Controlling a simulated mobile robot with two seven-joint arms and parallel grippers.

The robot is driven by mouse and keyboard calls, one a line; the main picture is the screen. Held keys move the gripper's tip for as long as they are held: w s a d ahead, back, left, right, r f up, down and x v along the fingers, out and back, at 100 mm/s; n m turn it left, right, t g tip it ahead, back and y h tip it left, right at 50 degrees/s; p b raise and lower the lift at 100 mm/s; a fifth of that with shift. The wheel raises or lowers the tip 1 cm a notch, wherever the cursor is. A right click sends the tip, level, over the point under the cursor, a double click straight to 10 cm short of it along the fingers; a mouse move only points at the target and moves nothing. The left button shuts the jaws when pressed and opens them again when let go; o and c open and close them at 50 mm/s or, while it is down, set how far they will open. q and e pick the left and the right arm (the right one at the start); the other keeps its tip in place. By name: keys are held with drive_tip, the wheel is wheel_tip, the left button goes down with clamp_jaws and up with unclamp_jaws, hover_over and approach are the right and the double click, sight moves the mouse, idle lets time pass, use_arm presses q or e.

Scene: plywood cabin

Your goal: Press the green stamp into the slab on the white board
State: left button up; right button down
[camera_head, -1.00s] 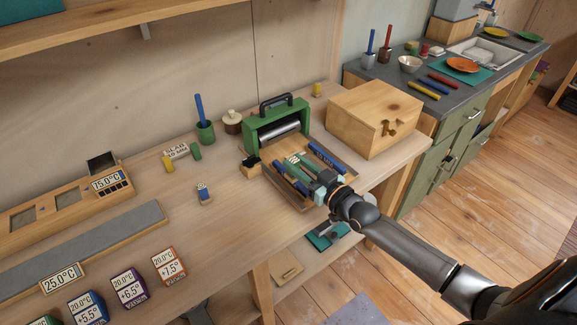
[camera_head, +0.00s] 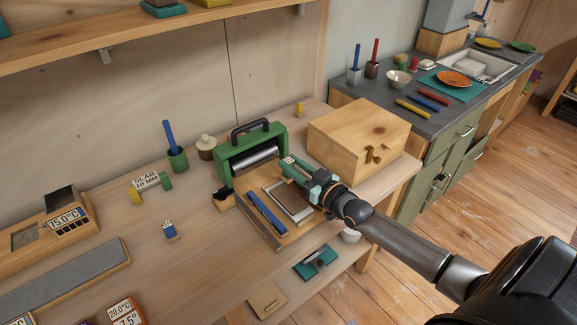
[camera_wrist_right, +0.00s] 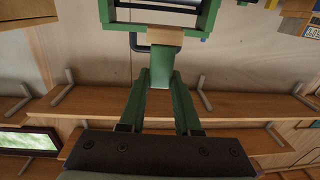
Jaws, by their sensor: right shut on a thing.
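My right gripper (camera_head: 292,168) is above the tray, between the green roller press and the brown slab. In the right wrist view the fingertips (camera_wrist_right: 160,78) are shut on a green piece, the green stamp (camera_wrist_right: 162,70), with a pale wooden block (camera_wrist_right: 170,36) at its far end. The brown slab (camera_head: 286,199) lies flat on the white board (camera_head: 305,215) in the wooden tray; the gripper partly covers their right side. The stamp appears raised and apart from the slab. The left gripper is not in view.
The green roller press (camera_head: 226,170) stands behind the tray (camera_head: 262,236). A blue strip (camera_head: 267,213) lies left of the slab. A wooden box (camera_head: 358,133) stands close to the right. A lower shelf holds a teal thing (camera_head: 318,261).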

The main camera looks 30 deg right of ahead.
drive_tip(key=shift+f+b, duration=2.95)
drive_tip(key=shift+f+b, duration=0.8)
drive_tip(key=shift+f, duration=0.4)
wheel_tip(320, 180, up, 7)
drive_tip(key=p, duration=0.7)
drive_tip(key=shift+r, duration=0.2)
drive_tip(key=shift+f, duration=0.1)
drive_tip(key=shift+a, duration=0.1)
idle(0.4)
